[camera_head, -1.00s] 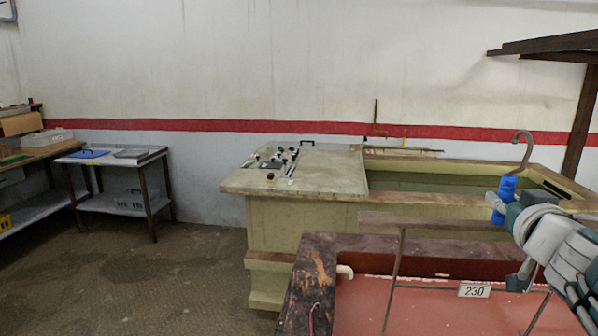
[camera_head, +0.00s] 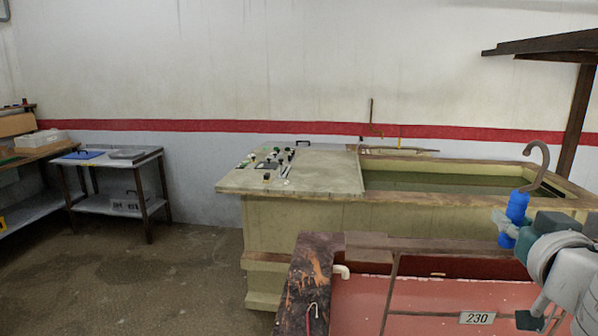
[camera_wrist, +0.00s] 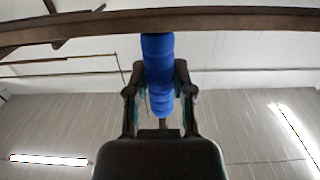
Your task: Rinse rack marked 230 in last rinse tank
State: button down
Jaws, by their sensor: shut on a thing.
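My gripper (camera_head: 510,230) is shut on the blue grip (camera_head: 517,218) of the rack marked 230. The grip also fills the middle of the wrist view (camera_wrist: 158,70), between my fingers. A bare metal hook (camera_head: 541,165) rises above the grip. The rack's dark top bar (camera_head: 430,244) runs left from below my gripper, with a thin upright hanging from it. Its white 230 plate (camera_head: 477,318) shows low in front of the near tank's pink-red interior (camera_head: 430,305). I cannot tell how far the rack's lower part, cut off by the picture edge, is inside that tank.
The near tank has a worn brown rim (camera_head: 300,285) with a white pipe end. Behind it stands a cream tank (camera_head: 400,213) with greenish liquid and a control top (camera_head: 290,172). A brown post (camera_head: 578,115) stands at right. Floor (camera_head: 140,275) is clear at left.

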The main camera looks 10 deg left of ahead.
jog(key=s+a, duration=0.1)
jog(key=s, duration=0.6)
jog(key=shift+a, duration=0.2)
dwell(0.4)
